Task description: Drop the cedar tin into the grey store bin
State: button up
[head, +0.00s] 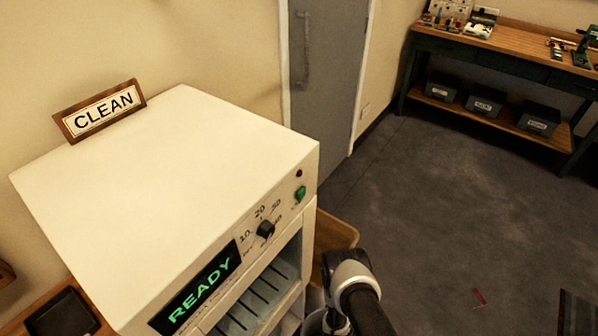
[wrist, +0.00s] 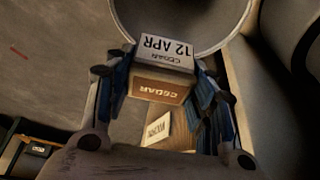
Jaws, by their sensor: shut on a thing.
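In the wrist view the cedar tin (wrist: 160,87), a small box with a brown face reading CEDAR and a white top label reading 12 APR, is between the two fingers of my gripper (wrist: 165,85). The fingers are shut on its sides. A round grey rim (wrist: 205,46), which may be the grey store bin, shows at the top of the wrist view, just beyond the tin. Its inside is only partly visible, and I cannot tell the gap between it and the tin. In the head view the gripper and tin are hidden.
A white cabinet (head: 180,170) with a READY display and a CLEAN sign (head: 100,108) fills the left of the head view. A grey door (head: 325,80) stands behind. A workbench (head: 500,45) holds labelled dark boxes (head: 485,101) below. The floor (head: 440,200) between is mostly clear.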

jog(key=shift+f+b, duration=1.9)
jog(key=shift+f, duration=0.7)
jog(key=o, duration=1.2)
jog(key=v, duration=1.2)
